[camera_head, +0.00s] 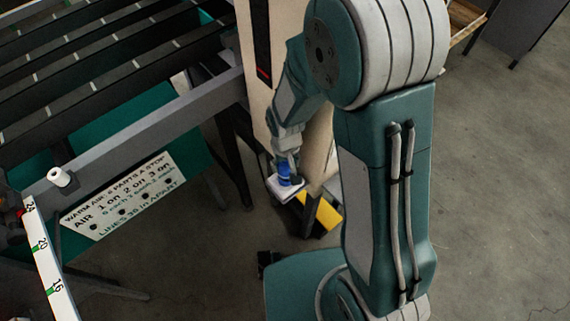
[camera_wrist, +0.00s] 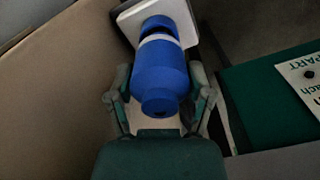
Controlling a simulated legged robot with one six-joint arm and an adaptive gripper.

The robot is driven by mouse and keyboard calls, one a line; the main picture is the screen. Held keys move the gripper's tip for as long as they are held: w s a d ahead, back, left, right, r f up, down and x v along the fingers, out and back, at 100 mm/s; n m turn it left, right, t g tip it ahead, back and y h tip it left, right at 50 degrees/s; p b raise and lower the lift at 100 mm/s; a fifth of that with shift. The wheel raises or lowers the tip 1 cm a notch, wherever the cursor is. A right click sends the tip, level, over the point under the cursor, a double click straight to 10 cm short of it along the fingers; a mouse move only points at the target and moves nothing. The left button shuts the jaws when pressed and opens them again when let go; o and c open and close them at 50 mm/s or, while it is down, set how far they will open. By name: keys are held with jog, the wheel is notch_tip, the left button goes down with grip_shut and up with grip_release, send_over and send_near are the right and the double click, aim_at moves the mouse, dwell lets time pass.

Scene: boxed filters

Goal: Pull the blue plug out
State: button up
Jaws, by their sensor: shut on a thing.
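The blue plug (camera_wrist: 162,75) is a rounded blue body with a pale band around it, large in the middle of the wrist view. In the head view the blue plug (camera_head: 285,174) is small, at the end of my arm. A white plate (camera_wrist: 180,14) sits at the plug's far end; it also shows in the head view (camera_head: 291,192). My gripper (camera_wrist: 163,108) has one finger on each side of the plug and is shut on it. Whether the plug is still seated in the plate cannot be told, as a dark gap shows near its far end.
A tan panel (camera_head: 318,140) stands close beside my gripper and fills the left of the wrist view (camera_wrist: 50,85). A dark slatted rack (camera_head: 110,60) with a lettered sign (camera_head: 125,195) is at left. A yellow and black block (camera_head: 325,213) lies below.

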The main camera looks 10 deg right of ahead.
jog(key=shift+r, duration=1.55)
jog(key=shift+r, duration=4.45)
